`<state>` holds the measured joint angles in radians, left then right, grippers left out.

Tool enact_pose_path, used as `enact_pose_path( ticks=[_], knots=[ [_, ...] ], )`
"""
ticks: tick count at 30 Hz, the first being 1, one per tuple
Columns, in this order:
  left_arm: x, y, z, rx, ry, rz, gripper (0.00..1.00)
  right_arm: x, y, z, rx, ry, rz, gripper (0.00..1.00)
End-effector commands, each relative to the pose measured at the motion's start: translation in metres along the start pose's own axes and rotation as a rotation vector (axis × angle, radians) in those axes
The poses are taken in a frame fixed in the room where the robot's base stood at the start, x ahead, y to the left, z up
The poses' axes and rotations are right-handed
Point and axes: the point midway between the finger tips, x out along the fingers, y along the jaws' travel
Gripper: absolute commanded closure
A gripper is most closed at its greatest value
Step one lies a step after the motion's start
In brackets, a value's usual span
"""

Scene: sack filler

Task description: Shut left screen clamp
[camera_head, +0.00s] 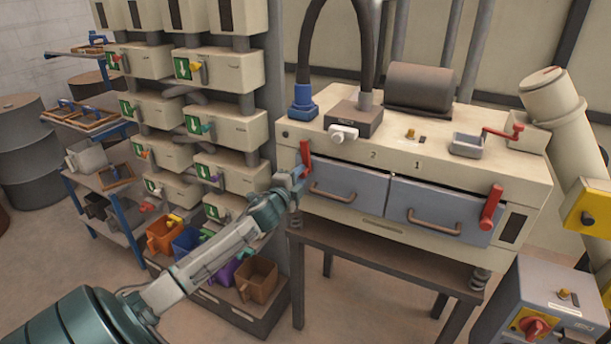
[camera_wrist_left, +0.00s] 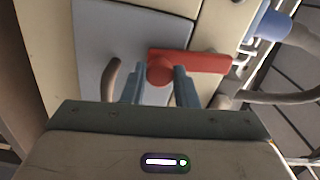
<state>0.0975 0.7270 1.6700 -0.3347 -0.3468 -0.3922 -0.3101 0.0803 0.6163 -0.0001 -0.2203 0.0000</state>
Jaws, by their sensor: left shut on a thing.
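The left screen clamp is a red lever (camera_head: 305,155) at the left end of the cream sifter box's front, beside the left grey drawer front (camera_head: 349,182). It stands roughly upright. My left gripper (camera_head: 298,177) is at the clamp's lower part, shut on it. In the left wrist view the red clamp (camera_wrist_left: 190,61) sits between the two fingers (camera_wrist_left: 159,88), its round end between them and its bar reaching right. A second red clamp (camera_head: 491,207) is at the right end of the front. My right gripper is not in view.
The box stands on a dark table frame (camera_head: 385,262). A grey control box (camera_head: 540,305) with a red knob is at lower right. A rack of cream dispensers (camera_head: 225,125) and colored bins (camera_head: 257,279) stand left, close to my left arm.

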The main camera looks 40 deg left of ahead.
Motion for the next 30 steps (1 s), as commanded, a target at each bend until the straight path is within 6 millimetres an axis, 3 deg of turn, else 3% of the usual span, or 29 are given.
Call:
enact_pose_path(
  ticks=[12,26,27,30],
  knots=[
    [0.0,0.0,0.01,0.141,0.0,0.0,1.0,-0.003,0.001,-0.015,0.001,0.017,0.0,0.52],
    [0.0,0.0,0.011,0.151,-0.001,0.001,1.0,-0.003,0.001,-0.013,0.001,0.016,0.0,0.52],
    [0.0,0.0,0.011,0.151,-0.001,0.001,0.66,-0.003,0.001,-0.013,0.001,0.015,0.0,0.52],
    [0.0,0.0,0.011,0.151,0.0,0.0,0.52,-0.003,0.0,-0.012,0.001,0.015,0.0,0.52]
  ],
)
